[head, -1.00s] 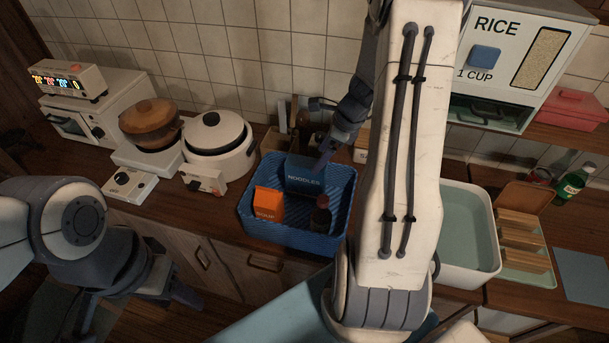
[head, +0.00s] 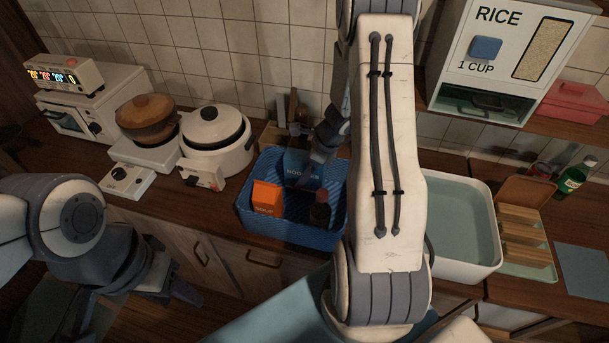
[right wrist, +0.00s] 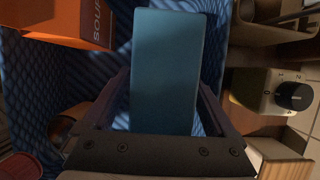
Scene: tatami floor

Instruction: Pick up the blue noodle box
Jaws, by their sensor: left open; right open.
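The blue noodle box (head: 298,168) stands in the blue basket (head: 287,236), its label partly covered by my right gripper (head: 323,157). In the right wrist view the blue box (right wrist: 166,72) lies between the two fingers of my open right gripper (right wrist: 163,92), with the fingers along its sides. Whether they touch it I cannot tell. My left gripper (head: 185,293) is open and empty, low in front of the counter at the left.
An orange soup box (head: 266,197) and a dark bottle (head: 320,210) share the basket. A white pot (head: 217,140) and brown pot (head: 147,118) stand to the left. A white basin (head: 465,215) is at the right. The rice dispenser (head: 510,60) hangs above.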

